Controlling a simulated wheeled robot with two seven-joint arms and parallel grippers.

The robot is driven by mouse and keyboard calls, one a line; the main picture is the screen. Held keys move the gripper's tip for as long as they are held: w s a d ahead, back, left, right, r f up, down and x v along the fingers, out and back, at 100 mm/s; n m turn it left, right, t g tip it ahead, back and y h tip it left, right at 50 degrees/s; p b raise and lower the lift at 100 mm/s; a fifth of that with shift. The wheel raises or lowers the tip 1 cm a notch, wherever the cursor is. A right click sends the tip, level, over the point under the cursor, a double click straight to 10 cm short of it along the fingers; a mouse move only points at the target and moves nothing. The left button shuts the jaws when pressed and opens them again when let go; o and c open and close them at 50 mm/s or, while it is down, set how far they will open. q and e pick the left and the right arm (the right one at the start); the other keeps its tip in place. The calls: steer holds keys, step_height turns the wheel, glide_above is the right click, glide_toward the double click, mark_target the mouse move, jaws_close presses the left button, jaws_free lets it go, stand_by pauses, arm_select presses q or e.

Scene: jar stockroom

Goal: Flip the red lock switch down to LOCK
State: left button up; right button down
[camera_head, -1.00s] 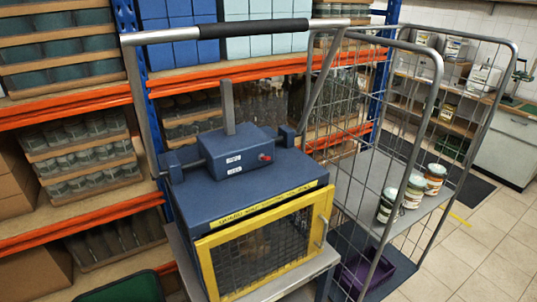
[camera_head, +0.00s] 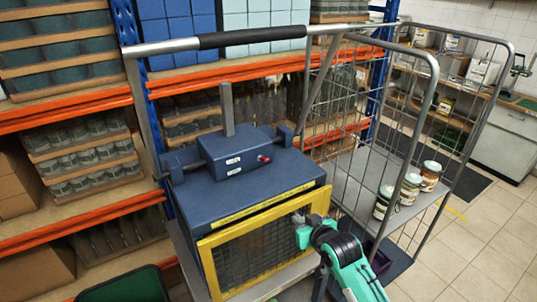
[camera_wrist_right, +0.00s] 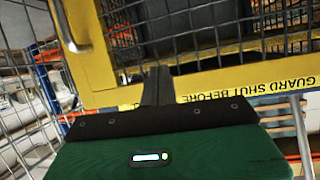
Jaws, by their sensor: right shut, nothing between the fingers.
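The red lock switch (camera_head: 264,157) is a small red tip on the front of the dark blue housing (camera_head: 234,150) on top of the blue machine. It is too small to tell whether it points up or down. Small white labels sit to its left. The yellow mesh guard (camera_head: 262,252) covers the machine's front and looks shut. My right gripper (camera_head: 299,218) is shut and empty in front of the guard's upper right, below and right of the switch. In the right wrist view my shut fingers (camera_wrist_right: 157,80) are before the yellow guard frame (camera_wrist_right: 215,72). My left gripper is not in view.
A wire cage trolley (camera_head: 432,75) stands right of the machine, with several jars (camera_head: 409,189) on its shelf. A bar with a black grip (camera_head: 252,35) crosses above the machine. Orange-beamed racks (camera_head: 66,104) stand behind.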

steer(key=w+a+r+n+t+y, duration=0.1)
steer(key=w+a+r, duration=0.1)
steer(key=r, duration=0.7)
steer(key=w+a+r+t+y, duration=0.1)
steer(key=w+a+r+y, duration=0.1)
steer(key=r, duration=0.7)
steer(key=shift+w+a+r+n+t, duration=0.25)
steer(key=shift+w+n+t, duration=0.15)
steer(key=shift+w, duration=0.15)
steer(key=shift+w, duration=0.1)
steer(key=p, duration=0.5)
glide_above(266, 158)
steer(key=shift+s+f, duration=0.2)
steer(key=f+p, duration=0.2)
steer(key=f, duration=0.1)
steer(key=shift+s+d, duration=0.2)
steer(key=shift+s, duration=0.15)
steer(key=shift+s+d+f+p, duration=0.2)
steer(key=shift+s+f+p, duration=0.1)
steer(key=shift+f+p, duration=0.2)
